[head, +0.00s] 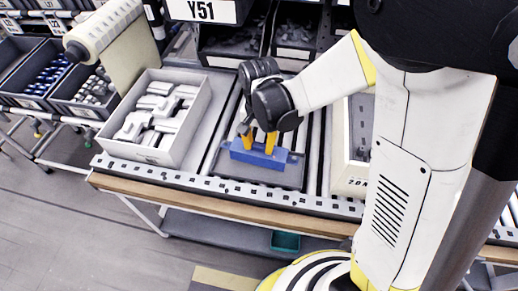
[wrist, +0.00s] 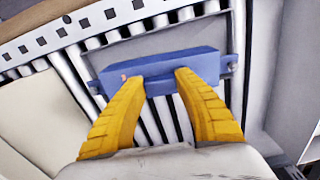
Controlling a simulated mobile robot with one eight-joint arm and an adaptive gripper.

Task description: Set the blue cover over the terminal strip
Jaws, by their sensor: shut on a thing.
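The blue cover (head: 262,157) is a long box shape over the roller table in the head view. It also shows in the wrist view (wrist: 160,66), with a small tab at each end and a small orange mark near its left. My gripper (head: 258,143) has its yellow fingers on the cover. In the wrist view, the fingertips (wrist: 159,76) meet the cover's near long side. I cannot tell whether the cover rests on something or hangs just above it. I cannot make out the terminal strip; the cover or my gripper may hide it.
A white bin (head: 205,115) of pale parts stands left of my gripper. Another pale bin (head: 352,172) stands close on the right, partly behind my arm. A dark flat plate (head: 285,180) lies around the cover. The roller table's perforated front rail (head: 200,180) runs nearest.

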